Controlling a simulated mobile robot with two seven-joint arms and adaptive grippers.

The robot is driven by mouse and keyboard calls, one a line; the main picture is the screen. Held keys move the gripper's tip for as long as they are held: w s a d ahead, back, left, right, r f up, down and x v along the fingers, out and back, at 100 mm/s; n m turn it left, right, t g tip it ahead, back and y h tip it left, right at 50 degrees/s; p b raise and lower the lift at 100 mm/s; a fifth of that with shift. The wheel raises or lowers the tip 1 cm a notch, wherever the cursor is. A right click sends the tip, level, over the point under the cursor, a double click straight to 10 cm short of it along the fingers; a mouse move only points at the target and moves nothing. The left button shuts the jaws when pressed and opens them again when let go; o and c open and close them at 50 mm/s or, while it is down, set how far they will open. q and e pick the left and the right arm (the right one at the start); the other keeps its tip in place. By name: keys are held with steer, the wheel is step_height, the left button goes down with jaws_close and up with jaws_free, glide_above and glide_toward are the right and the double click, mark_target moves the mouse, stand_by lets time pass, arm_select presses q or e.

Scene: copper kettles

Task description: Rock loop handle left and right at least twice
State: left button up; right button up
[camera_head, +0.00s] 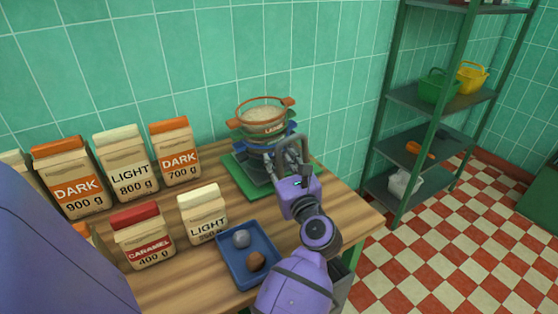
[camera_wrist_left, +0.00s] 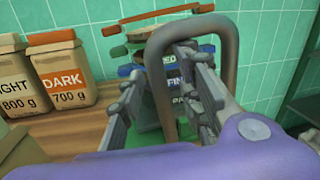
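A grey loop handle (camera_wrist_left: 160,85) stands upright at the front of a stack of sieves, and also shows in the head view (camera_head: 283,153). My left gripper (camera_head: 287,162) is at the handle. In the wrist view its fingers (camera_wrist_left: 163,95) are apart, with one side of the loop between them. I cannot tell whether a finger touches it. The gripper hides the lower front of the stack. My right gripper is not in view.
The stack stands on a green base (camera_head: 232,165) on a wooden table (camera_head: 338,195). Several labelled bags, such as a DARK bag (camera_head: 176,152), stand to the left. A blue tray (camera_head: 229,268) with two round things lies in front. A green shelf rack (camera_head: 385,185) is at the right.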

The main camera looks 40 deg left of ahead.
arm_select(q)
steer(key=shift+s+d+f, duration=0.15)
steer(key=shift+s+d, duration=0.1)
steer(key=shift+d, duration=0.1)
steer(key=v, duration=1.1)
steer(key=shift+r, duration=0.2)
steer(key=shift+d, duration=0.1)
